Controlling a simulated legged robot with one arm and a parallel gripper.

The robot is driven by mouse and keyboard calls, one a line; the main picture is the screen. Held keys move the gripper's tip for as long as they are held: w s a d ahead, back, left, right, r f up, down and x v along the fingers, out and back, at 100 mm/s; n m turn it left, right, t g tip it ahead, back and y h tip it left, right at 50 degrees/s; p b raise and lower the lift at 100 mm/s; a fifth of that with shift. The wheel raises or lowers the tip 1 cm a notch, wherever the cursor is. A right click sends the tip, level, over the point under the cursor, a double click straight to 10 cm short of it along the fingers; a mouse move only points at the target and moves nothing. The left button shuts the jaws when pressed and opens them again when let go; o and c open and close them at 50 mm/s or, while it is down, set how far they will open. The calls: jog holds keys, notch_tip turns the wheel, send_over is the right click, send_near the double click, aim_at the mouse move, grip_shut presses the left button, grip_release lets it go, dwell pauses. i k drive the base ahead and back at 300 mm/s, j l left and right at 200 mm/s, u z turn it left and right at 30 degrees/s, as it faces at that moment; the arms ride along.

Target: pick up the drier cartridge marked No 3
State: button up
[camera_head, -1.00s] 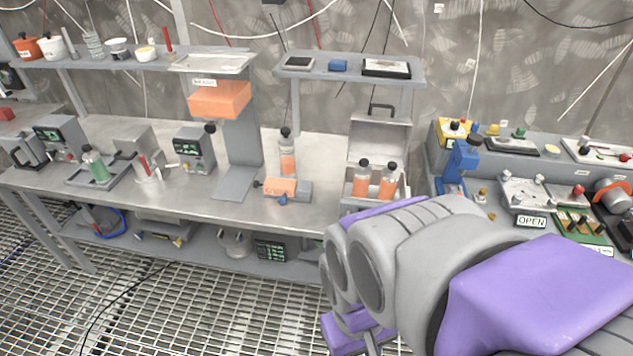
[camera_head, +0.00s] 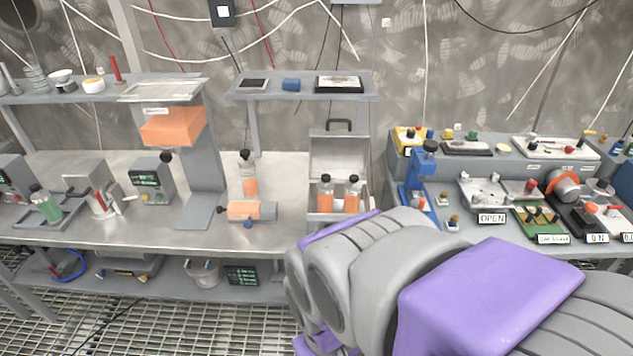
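Several bottle-like cartridges with orange filling and dark caps show, and I cannot read a No 3 on any. Two stand side by side in an open metal case, the left cartridge (camera_head: 325,199) and the right cartridge (camera_head: 352,200). The case (camera_head: 338,155) has its lid raised at the back. A third orange cartridge (camera_head: 250,187) stands upright on the bench left of the case, behind a lying orange and grey cylinder (camera_head: 243,211). My purple and grey arm fills the lower right, in front of the case; I cannot make out gripper fingers.
The steel bench (camera_head: 120,222) has a grey upright stand (camera_head: 205,180) and meters left of the cartridges. A shelf (camera_head: 305,88) hangs above the case. A right-hand bench carries a blue device (camera_head: 420,180) and an OPEN sign (camera_head: 491,218). Grating floor lies in front.

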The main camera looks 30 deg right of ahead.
aim_at(326, 188)
jog(key=i+j+z, duration=0.15)
jog(key=j, duration=0.9)
jog(key=i+j+z, duration=0.1)
jog(key=i+j, duration=0.15)
jog(key=j, duration=0.85)
jog(key=i+j+z, duration=0.15)
jog(key=j, duration=0.95)
jog(key=j+z, duration=0.15)
jog(key=j, duration=0.95)
jog(key=z, duration=1.8)
jog(key=i+u, duration=0.2)
jog(key=u, duration=0.25)
jog(key=i+l+u, duration=0.15)
jog(key=u, duration=0.3)
jog(key=i+l+u, duration=0.1)
jog(key=i+l, duration=0.25)
jog(key=i+l+u, duration=0.1)
jog(key=i+l, duration=0.25)
jog(key=i+l+u, duration=0.1)
jog(key=i+l, duration=0.2)
jog(key=l, duration=0.25)
